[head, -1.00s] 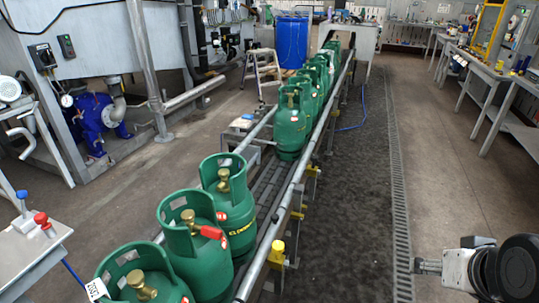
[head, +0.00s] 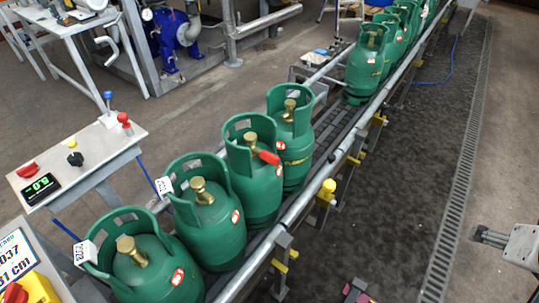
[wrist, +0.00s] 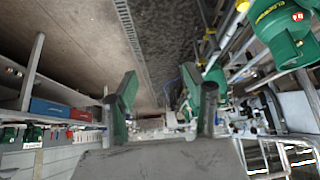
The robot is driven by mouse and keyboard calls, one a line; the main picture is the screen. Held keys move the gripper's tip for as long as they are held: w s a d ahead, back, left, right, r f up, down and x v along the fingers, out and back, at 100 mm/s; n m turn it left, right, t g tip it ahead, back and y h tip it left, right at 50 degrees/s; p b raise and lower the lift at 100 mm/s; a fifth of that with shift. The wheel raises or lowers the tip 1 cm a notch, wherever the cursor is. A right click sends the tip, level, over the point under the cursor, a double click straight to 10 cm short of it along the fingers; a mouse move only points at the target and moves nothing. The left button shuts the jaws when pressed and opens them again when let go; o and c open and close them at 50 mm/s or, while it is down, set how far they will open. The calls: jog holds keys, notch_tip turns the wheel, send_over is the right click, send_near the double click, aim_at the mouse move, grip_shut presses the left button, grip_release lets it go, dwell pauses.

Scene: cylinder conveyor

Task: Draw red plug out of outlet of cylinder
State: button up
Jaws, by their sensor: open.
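The red plug (head: 268,158) sits at the outlet of the brass valve (head: 250,140) on a green cylinder (head: 259,200), inside its collar, and points to the right. The cylinder stands upright in the row on the conveyor. My gripper (wrist: 158,95) shows in the wrist view with its two green-padded fingers wide apart and nothing between them. It is well away from the plug, which I cannot make out in the wrist view. Part of my arm shows at the right edge of the head view.
Several other green cylinders stand in front of and behind this one. A metal rail (head: 300,208) with a yellow knob (head: 327,187) runs along the conveyor's right side. A small table (head: 115,142) with a display (head: 40,187) stands left. The floor (head: 400,190) at right is open.

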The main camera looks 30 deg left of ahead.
jog(key=w+a+r+n+g+y, duration=0.3)
jog(key=w+a+r+n, duration=0.1)
jog(key=w+a, duration=0.65)
jog(key=w+a+f+n+g+y, duration=0.1)
jog(key=w+a+n, duration=0.1)
jog(key=w+a, duration=0.3)
jog(key=w+a+f+n+g, duration=0.1)
jog(key=w+a+n+g, duration=0.15)
jog(key=a, duration=0.55)
jog(key=n+g+y+p, duration=0.1)
jog(key=n+g, duration=0.5)
jog(key=n, duration=0.1)
send_over(270, 154)
jog(key=w+d, duration=0.6)
notch_tip(270, 154, down, 14)
jog(key=x, duration=0.9)
jog(key=b+x, duration=0.1)
jog(key=x, duration=0.4)
jog(key=shift+w+a+f, duration=0.2)
jog(key=shift+w, duration=0.05)
jog(key=shift+c, duration=0.5)
grip_shut()
